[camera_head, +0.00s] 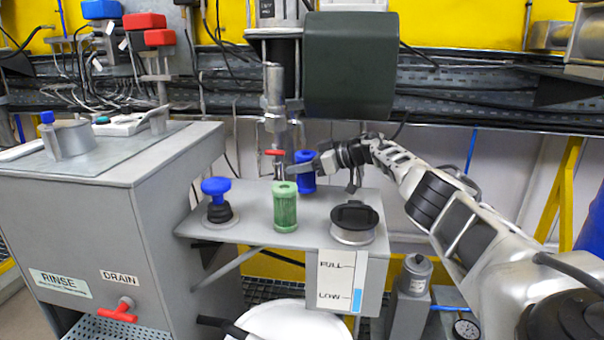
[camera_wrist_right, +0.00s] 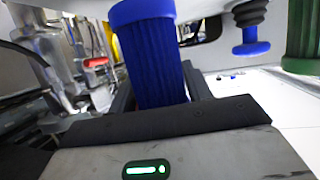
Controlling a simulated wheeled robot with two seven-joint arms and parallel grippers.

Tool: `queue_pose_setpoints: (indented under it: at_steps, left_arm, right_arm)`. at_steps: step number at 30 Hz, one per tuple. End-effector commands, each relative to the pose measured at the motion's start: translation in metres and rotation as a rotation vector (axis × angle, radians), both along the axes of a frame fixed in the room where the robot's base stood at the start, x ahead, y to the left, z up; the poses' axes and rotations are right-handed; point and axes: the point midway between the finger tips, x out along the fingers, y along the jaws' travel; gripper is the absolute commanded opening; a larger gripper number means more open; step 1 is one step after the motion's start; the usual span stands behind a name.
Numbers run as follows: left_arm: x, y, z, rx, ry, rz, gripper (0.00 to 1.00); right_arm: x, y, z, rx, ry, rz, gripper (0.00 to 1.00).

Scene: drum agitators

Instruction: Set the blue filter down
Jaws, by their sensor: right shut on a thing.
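The blue filter (camera_head: 305,172) is a ribbed blue cylinder at the back of the grey shelf, right of a red-handled valve. My right gripper (camera_head: 324,165) is shut on it from the right. My left gripper is not in view.
The grey shelf (camera_head: 255,240) also holds a blue-knobbed black plunger (camera_head: 217,200) at left and a black-lidded round pot (camera_head: 354,222) at right. A red-handled pipe valve (camera_head: 275,152) hangs close by the blue filter. A grey box (camera_head: 349,65) overhangs behind.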

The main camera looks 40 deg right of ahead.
Motion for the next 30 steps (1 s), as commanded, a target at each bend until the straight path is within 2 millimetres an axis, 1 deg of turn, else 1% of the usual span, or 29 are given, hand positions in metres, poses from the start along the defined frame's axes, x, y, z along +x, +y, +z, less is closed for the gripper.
queue_pose_setpoints:
  at_steps: [1, 3, 7, 14, 15, 17, 24, 27, 30]
  left_arm:
    - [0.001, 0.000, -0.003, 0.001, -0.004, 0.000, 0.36]
    - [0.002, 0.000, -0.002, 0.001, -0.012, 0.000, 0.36]
    - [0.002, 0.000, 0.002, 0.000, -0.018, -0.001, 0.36]
    - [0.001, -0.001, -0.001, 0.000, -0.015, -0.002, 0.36]
    - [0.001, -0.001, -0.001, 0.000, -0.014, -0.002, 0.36]
    - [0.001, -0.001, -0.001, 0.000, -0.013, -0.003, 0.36]
    - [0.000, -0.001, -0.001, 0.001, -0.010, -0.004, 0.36]
    - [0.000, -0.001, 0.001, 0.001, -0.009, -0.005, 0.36]
    - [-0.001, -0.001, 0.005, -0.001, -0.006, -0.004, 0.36]
  right_arm:
    - [0.000, 0.001, -0.012, 0.003, 0.003, 0.001, 0.23]
    - [0.000, 0.001, -0.019, 0.002, 0.001, 0.001, 0.23]
    - [0.000, 0.000, -0.019, 0.001, -0.001, 0.001, 0.23]
    - [0.000, 0.000, -0.022, 0.002, 0.000, 0.001, 0.23]
    - [0.000, 0.000, -0.022, 0.000, 0.000, 0.001, 0.55]
    - [0.000, 0.000, -0.021, 0.000, 0.000, 0.001, 0.71]
    - [0.000, 0.000, -0.021, 0.000, 0.000, 0.001, 0.71]
    - [0.000, 0.000, -0.017, 0.001, -0.001, 0.001, 0.71]
    - [-0.007, -0.004, -0.014, -0.001, 0.001, -0.001, 0.71]
